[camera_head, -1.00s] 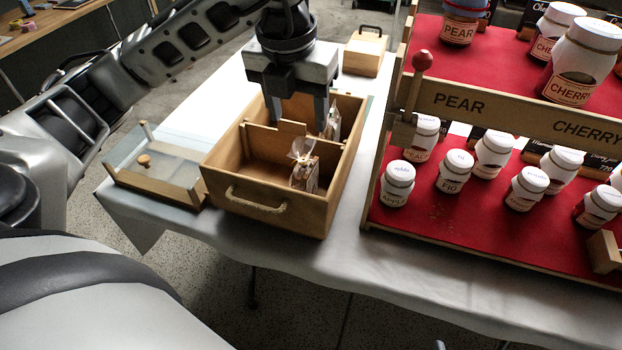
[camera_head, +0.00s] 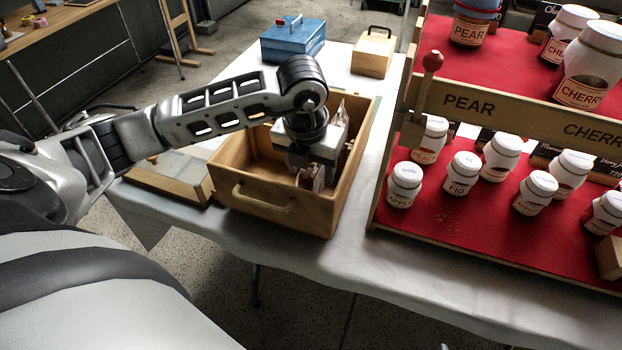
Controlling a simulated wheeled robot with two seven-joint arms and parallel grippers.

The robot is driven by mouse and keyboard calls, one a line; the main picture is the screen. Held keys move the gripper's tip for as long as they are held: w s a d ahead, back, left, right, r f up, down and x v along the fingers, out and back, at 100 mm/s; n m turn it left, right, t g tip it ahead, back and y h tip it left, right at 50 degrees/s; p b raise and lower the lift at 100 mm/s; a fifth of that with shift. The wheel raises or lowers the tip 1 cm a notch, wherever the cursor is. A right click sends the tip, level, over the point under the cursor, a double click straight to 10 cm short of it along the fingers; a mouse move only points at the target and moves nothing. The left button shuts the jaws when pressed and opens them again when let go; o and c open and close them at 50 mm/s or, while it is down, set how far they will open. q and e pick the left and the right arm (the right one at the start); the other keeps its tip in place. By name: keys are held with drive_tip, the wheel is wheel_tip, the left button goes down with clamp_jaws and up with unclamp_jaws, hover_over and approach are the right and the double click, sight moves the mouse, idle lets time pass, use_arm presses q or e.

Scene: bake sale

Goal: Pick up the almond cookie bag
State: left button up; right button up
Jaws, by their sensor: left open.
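A wooden crate (camera_head: 262,208) with a rope handle stands on the white-covered table. In its front part is a small clear bag of brown cookies (camera_head: 316,178); its label cannot be read. My left gripper (camera_head: 311,178) points down into the crate right at this bag. Its jaws are open, and its body hides the bag's top and the crate's divider. Whether the fingers touch the bag cannot be told. Part of another bag (camera_head: 341,112) shows behind the gripper in the back part. My right gripper is not in view.
A low tray with a clear lid (camera_head: 175,183) stands left of the crate. A red-lined rack (camera_head: 440,215) with several jars is close on the right. A blue box (camera_head: 292,42) and a small wooden box (camera_head: 372,52) stand behind.

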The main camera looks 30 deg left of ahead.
use_arm(q)
drive_tip(key=shift+f, duration=0.5)
drive_tip(key=c, duration=0.8)
